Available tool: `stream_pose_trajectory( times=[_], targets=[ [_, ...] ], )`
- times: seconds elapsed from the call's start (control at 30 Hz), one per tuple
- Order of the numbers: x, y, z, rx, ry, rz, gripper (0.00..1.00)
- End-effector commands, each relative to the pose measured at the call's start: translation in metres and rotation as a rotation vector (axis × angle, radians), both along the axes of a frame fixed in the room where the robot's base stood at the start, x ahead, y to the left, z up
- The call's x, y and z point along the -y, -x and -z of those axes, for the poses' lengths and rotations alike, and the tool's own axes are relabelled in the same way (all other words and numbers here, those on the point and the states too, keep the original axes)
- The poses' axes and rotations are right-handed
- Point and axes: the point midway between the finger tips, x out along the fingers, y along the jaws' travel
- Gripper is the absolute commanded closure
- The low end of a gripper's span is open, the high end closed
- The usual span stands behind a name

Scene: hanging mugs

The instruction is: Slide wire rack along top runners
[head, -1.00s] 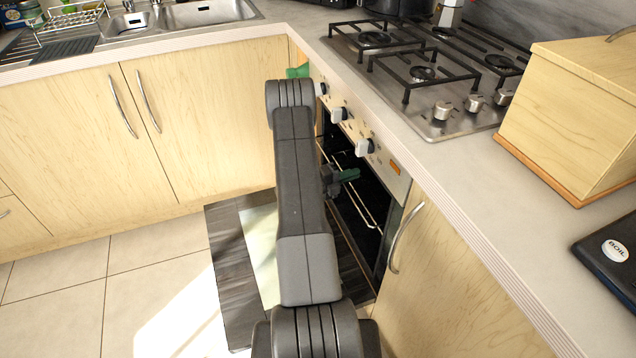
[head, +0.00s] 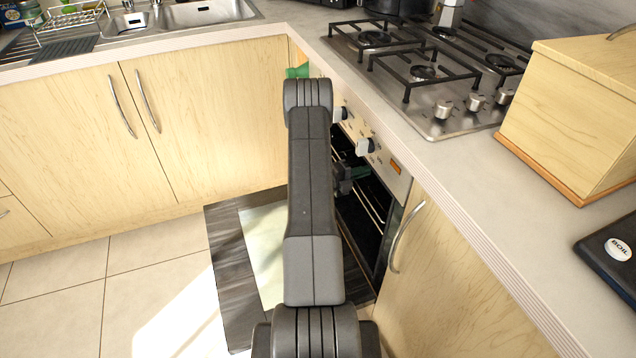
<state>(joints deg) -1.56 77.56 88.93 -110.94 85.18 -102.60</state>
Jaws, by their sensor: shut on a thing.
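The oven (head: 400,182) stands under the hob with its door (head: 228,262) folded down flat and open. The wire rack (head: 372,205) shows as thin metal rods inside the dark oven opening. My gripper (head: 352,184) is at the oven opening, largely hidden behind my own arm. It is shut on the wire rack, though its fingertips and the exact grip are hard to see. The runners on the oven walls cannot be made out clearly.
Oven knobs (head: 366,146) stick out just above the opening. A cupboard handle (head: 405,238) is close on the right. The hob (head: 430,75) and a wooden box (head: 575,115) stand on the worktop. The tiled floor (head: 110,290) at left is clear.

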Motion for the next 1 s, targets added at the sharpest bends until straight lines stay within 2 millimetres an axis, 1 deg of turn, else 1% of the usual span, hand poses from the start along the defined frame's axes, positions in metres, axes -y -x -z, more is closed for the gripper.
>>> stream_pose_trajectory(
  times=[0.4,0.6,1.0],
  targets=[
    [0.030,-0.011,-0.001,0.004,0.003,0.002,1.00],
    [0.041,-0.016,-0.002,0.004,0.003,0.000,1.00],
    [0.044,-0.017,-0.002,0.003,0.002,-0.001,1.00]
  ],
)
